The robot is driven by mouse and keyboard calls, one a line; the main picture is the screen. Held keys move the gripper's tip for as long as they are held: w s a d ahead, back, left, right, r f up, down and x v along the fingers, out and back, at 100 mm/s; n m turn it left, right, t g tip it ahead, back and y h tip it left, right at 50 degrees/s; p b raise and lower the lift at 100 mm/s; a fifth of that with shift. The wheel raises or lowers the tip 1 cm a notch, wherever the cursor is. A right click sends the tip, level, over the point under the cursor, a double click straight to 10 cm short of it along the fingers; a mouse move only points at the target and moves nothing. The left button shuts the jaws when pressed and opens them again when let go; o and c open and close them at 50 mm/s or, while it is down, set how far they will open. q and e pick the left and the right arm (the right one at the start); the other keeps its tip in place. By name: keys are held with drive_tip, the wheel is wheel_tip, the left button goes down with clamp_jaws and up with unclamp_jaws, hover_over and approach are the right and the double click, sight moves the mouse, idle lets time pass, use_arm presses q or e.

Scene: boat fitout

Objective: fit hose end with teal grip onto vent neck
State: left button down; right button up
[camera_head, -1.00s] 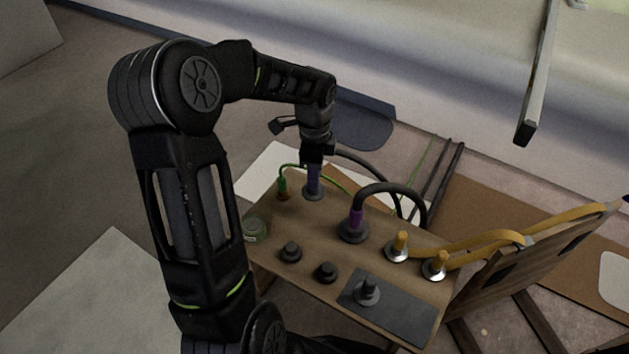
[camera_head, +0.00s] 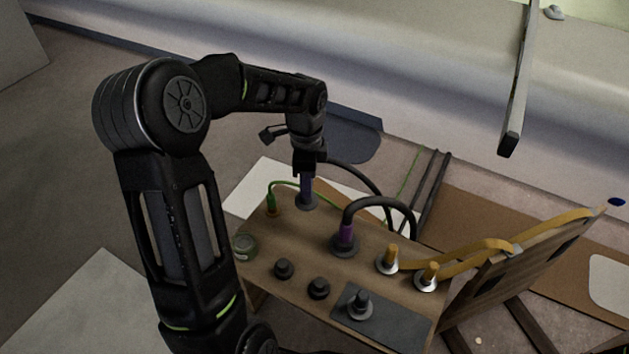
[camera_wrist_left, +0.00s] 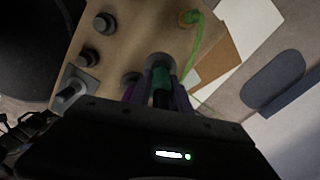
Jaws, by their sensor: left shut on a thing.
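My left gripper (camera_head: 307,186) points down over the far left part of the wooden bench top. It is shut on the teal grip (camera_wrist_left: 160,80) of a hose end, which shows between the purple-tinted fingers in the left wrist view. The dark hose (camera_head: 368,176) curves away behind the gripper. A grey flanged neck (camera_head: 305,203) stands directly under the fingers, and its round rim also shows in the left wrist view (camera_wrist_left: 160,60). The teal grip lines up with this neck and meets it in the picture. The fingers hide how deep it sits. My right gripper is out of view.
A green hose end (camera_head: 271,204) stands close left of the gripper. A purple-gripped dark hose (camera_head: 345,238) stands to the right, then two orange hose ends (camera_head: 390,257). A dark neck (camera_head: 360,305) stands on a grey plate.

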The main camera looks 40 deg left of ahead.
use_arm(q)
drive_tip(key=w+d+r+n, duration=0.4)
drive_tip(key=d+r+n, duration=0.1)
drive_tip(key=d, duration=0.3)
drive_tip(key=w+d+r+n, duration=0.4)
drive_tip(key=d+r+n, duration=0.2)
drive_tip(key=d, duration=0.3)
drive_tip(key=shift+w+d+r+n, duration=0.2)
drive_tip(key=shift+w+n, duration=0.1)
drive_tip(key=shift+w, duration=0.1)
drive_tip(key=shift+f, duration=0.1)
